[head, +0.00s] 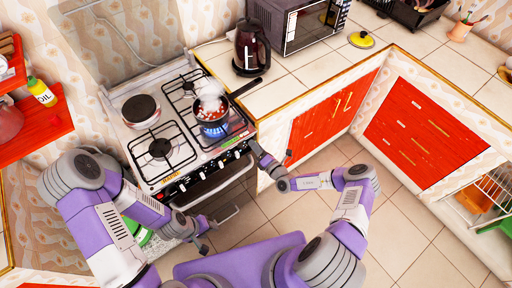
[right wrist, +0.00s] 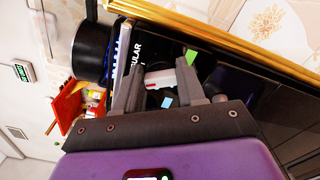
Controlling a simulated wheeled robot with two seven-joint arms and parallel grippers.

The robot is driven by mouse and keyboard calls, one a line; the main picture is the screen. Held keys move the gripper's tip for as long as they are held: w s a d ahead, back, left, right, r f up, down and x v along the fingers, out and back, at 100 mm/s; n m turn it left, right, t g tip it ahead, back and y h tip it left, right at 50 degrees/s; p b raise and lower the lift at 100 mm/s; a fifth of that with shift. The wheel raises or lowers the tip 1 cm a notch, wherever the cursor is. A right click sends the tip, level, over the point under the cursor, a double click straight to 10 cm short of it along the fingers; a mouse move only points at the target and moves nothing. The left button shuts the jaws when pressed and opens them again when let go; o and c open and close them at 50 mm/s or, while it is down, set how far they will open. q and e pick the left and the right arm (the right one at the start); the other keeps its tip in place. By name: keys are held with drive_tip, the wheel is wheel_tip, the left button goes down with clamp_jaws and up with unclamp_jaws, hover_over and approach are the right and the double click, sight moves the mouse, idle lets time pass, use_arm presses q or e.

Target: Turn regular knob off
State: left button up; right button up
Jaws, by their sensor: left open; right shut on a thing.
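The stove (head: 150,127) stands at the left wall, with a row of knobs along its front panel. A blue flame (head: 215,131) burns on the front right burner under a dark pot (head: 210,108) with red and white contents and steam. My right gripper (head: 253,146) is at the right end of the panel. In the right wrist view its fingers (right wrist: 158,83) are shut on a whitish-red knob (right wrist: 159,78), beside a partly hidden label ending in "ULAR". My left gripper (head: 218,228) is open and empty, low in front of the oven, away from the knobs.
A dark kettle (head: 252,48) and a microwave (head: 305,22) stand on the counter right of the stove. Red cabinet fronts (head: 333,110) lie below the counter. A red shelf (head: 38,128) with an oil bottle is at the left. The tiled floor (head: 420,235) is clear at right.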

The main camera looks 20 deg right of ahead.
drive_tip(key=m+b, duration=0.1)
drive_tip(key=m, duration=0.4)
drive_tip(key=shift+f, duration=0.2)
drive_tip(key=shift+m, duration=0.4)
drive_tip(key=o, duration=1.1)
drive_tip(key=shift+c, duration=0.2)
drive_tip(key=v, duration=0.7)
drive_tip(key=shift+s+p, duration=0.3)
drive_tip(key=shift+r, duration=0.1)
